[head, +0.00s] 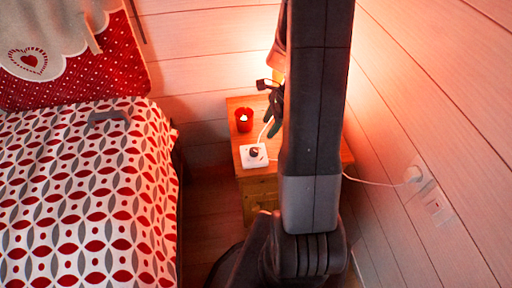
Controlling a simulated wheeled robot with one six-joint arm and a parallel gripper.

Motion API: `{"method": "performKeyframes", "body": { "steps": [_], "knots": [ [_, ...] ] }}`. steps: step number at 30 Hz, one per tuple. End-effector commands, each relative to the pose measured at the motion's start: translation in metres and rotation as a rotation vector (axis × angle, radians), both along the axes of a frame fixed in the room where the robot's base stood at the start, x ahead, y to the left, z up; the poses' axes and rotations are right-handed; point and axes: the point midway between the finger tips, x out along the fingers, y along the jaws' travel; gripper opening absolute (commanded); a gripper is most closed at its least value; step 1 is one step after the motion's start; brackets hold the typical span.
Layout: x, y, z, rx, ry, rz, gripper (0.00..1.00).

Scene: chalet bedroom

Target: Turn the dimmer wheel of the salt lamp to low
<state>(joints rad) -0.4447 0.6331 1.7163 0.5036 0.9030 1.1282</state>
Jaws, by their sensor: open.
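The white dimmer box (254,156) sits on the wooden nightstand (247,179), near its front left. Its dark round wheel (254,152) is on top, and I cannot read its setting. A white cord runs up from the box beside my gripper. The salt lamp itself is hidden behind my arm; only its warm orange glow shows on the walls. My gripper (267,108) is open above the nightstand, partly hidden by my arm. It appears up and right of the dimmer in the picture, apart from the wheel, with nothing seen between its fingers.
A red candle holder (244,120) stands on the nightstand behind the dimmer. A bed with a red and grey patterned cover (85,200) fills the left. A white cord runs right to a wall outlet (414,175). Wood-panelled walls close off the back and right.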

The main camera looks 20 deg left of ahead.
Motion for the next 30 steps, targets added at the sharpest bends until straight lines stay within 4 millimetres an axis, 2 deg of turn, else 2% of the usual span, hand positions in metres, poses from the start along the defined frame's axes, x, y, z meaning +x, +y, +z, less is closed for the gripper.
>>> {"method": "performKeyframes", "body": {
  "steps": [9,15,21,30],
  "knots": [
    [-0.014,0.022,-0.064,-0.001,0.003,0.002,0.53],
    [-0.021,0.034,-0.097,0.001,0.001,0.001,0.53],
    [-0.024,0.04,-0.113,0.003,-0.001,0.0,0.53],
    [-0.025,0.041,-0.115,0.002,-0.001,0.0,0.53]
  ]
}}
